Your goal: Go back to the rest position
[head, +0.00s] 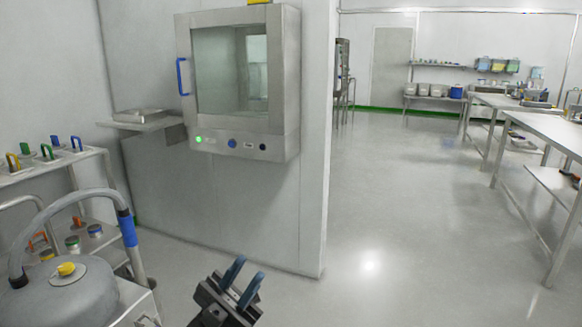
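My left gripper (247,271) shows at the bottom centre of the head view, over the floor. Its two blue-grey fingers point up and stand apart, with nothing visible between them. It touches nothing that I can see. The rest of the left arm is below the picture's edge. My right gripper is out of view.
A wall-mounted pass-through cabinet (231,84) with a window and blue handle is ahead. A steel vessel (62,295) with a hose and a rack (97,151) are at left. Steel tables (552,131) stand at right. The floor (400,230) between is clear.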

